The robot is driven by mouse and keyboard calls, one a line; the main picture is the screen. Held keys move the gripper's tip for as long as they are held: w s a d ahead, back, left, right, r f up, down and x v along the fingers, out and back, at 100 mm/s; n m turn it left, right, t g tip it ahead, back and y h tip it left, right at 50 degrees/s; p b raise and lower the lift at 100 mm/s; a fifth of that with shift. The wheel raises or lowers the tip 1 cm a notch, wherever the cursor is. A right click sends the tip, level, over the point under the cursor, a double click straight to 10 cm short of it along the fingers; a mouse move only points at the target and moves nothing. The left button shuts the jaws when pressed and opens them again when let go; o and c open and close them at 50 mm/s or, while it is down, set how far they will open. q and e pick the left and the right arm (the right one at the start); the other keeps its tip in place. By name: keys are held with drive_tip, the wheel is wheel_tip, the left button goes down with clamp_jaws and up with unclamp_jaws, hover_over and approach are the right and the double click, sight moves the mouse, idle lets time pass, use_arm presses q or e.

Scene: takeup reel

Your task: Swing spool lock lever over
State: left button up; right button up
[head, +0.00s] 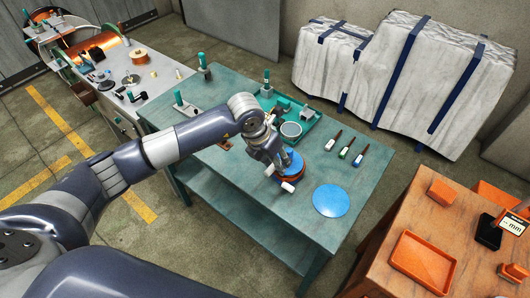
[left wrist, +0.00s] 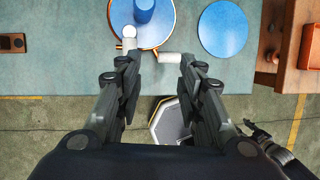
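A round blue-topped spool unit with an orange rim (head: 289,170) sits on the teal table; it also shows in the left wrist view (left wrist: 154,36), with a blue post on top. A white ball knob (left wrist: 129,31) and a white cylindrical handle (left wrist: 169,57) stick out from its near side; I cannot tell which belongs to the lock lever. My left gripper (left wrist: 159,62) is open, fingers apart, with the handle near its right fingertip; contact is unclear. In the head view the gripper (head: 272,160) partly hides the spool. A dark jointed part at lower right may be my right gripper (left wrist: 262,135).
A blue disc (head: 330,200) lies right of the spool. Several markers or tools (head: 345,148) and a green tray (head: 300,128) lie behind it. An orange bench (head: 400,225) stands at right, a reel workbench (head: 150,85) at back left.

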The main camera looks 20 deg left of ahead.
sight(271, 168)
use_arm(q)
drive_tip(key=shift+y, duration=0.8)
drive_tip(key=w+f+b, duration=0.1)
drive_tip(key=f, duration=0.1)
drive_tip(key=w+a+f+b, duration=0.1)
drive_tip(key=f+b, duration=0.1)
drive_tip(key=f, duration=0.1)
drive_tip(key=w+a+f+b, duration=0.1)
drive_tip(key=f+b, duration=0.1)
drive_tip(key=shift+a+f, duration=0.25)
drive_tip(key=shift+f, duration=0.1)
drive_tip(key=shift+w+f+b, duration=0.1)
drive_tip(key=shift+f+b, duration=0.15)
drive_tip(key=shift+b, duration=0.35)
use_arm(e)
wheel_tip(271, 168, down, 6)
drive_tip(key=shift+s, duration=0.15)
use_arm(q)
drive_tip(key=shift+c, duration=0.6)
use_arm(e)
drive_tip(key=shift+a, duration=0.15)
use_arm(q)
drive_tip(key=c, duration=0.7)
use_arm(e)
drive_tip(key=shift+a, duration=0.15)
